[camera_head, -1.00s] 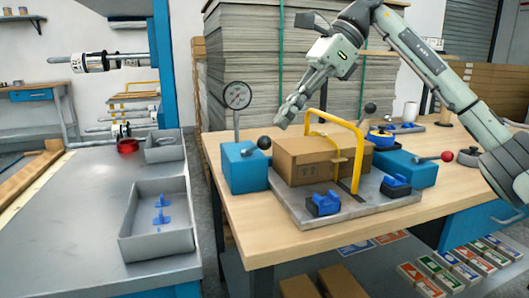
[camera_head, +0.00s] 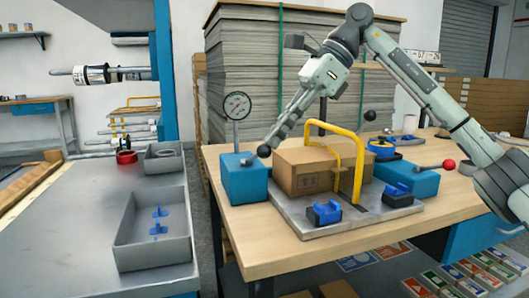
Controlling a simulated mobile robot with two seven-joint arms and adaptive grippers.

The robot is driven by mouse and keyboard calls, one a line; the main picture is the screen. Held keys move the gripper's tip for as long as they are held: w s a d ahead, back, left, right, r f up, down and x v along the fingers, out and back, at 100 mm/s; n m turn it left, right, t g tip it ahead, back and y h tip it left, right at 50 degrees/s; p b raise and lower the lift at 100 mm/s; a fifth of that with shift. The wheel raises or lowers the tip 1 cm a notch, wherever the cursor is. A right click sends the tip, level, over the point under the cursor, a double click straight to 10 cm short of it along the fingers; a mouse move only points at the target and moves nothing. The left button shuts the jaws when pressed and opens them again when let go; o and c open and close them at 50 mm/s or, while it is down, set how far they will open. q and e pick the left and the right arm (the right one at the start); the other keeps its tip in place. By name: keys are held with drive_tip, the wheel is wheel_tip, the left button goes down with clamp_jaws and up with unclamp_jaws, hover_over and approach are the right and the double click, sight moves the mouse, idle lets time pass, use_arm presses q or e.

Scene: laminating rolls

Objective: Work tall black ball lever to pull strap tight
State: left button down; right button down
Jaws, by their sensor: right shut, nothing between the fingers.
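A brown carton (camera_head: 305,172) sits on a grey plate (camera_head: 345,212) under a yellow arch (camera_head: 357,170). A thin yellow strap (camera_head: 337,160) crosses the carton. One black ball lever (camera_head: 264,151) stands at the left blue block (camera_head: 243,180). Another black ball (camera_head: 370,116) shows higher up behind the carton; its base is hidden. My right gripper (camera_head: 271,144) is shut and empty, its tips right by the left black ball; I cannot tell whether they touch. My left gripper is not in view.
A dial gauge (camera_head: 237,106) rises from the left blue block. A red ball lever (camera_head: 449,164) sticks out of the right blue block (camera_head: 408,178). Blue clamps (camera_head: 324,212) sit on the plate's front. The bench front (camera_head: 270,240) is clear.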

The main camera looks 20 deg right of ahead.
drive_tip(key=shift+a+f, duration=0.1)
drive_tip(key=shift+f, duration=0.1)
wheel_tip(320, 180, down, 4)
drive_tip(key=shift+f+b, duration=0.1)
drive_tip(key=shift+b, duration=1.05)
drive_tip(key=d+p, duration=0.1)
drive_tip(key=d+r, duration=0.1)
drive_tip(key=d, duration=0.1)
drive_tip(key=shift+s+p, duration=0.15)
drive_tip(key=shift+p, duration=0.2)
drive_tip(key=v, duration=1.2)
